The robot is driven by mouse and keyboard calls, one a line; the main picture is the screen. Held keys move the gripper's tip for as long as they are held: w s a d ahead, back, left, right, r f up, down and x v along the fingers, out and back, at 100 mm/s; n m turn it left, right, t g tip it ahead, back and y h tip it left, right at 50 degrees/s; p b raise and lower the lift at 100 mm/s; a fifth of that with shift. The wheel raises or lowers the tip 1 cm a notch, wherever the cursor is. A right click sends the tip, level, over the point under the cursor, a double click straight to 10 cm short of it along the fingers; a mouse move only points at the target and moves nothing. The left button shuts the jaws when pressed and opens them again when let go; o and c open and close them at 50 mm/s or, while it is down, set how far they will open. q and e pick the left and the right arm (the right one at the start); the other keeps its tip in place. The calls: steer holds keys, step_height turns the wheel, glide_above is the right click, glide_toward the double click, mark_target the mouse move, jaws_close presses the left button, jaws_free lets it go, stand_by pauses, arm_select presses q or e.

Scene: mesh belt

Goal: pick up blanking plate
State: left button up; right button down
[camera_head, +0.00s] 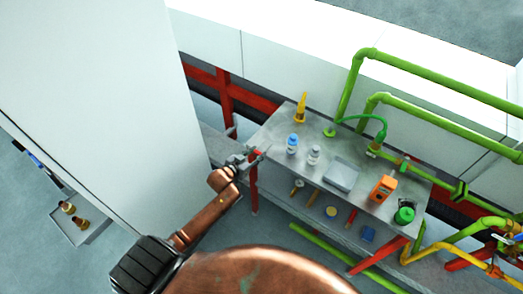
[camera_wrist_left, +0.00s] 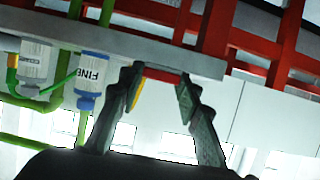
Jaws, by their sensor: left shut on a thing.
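My left gripper (camera_head: 252,157) is at the left edge of the metal table (camera_head: 330,128) in the head view. Its fingers stand apart in the left wrist view (camera_wrist_left: 158,82), shut on a small red piece (camera_head: 258,153). I take this piece to be the blanking plate, but it is too small to make out its shape. A red strip (camera_wrist_left: 160,75) shows between the fingertips in the wrist view, with a bit of yellow beside the left finger. My right gripper is not in view.
On the table stand a blue bottle (camera_head: 292,145), a white bottle (camera_head: 313,155), a grey tray (camera_head: 341,175), an orange device (camera_head: 383,188) and a green container (camera_head: 404,213). Green pipes (camera_head: 430,65) run behind. A lower shelf (camera_head: 275,180) holds small items. A white cabinet (camera_head: 90,90) fills the left.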

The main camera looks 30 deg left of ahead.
arm_select(q)
steer(key=c, duration=0.4)
steer(key=shift+r, duration=0.15)
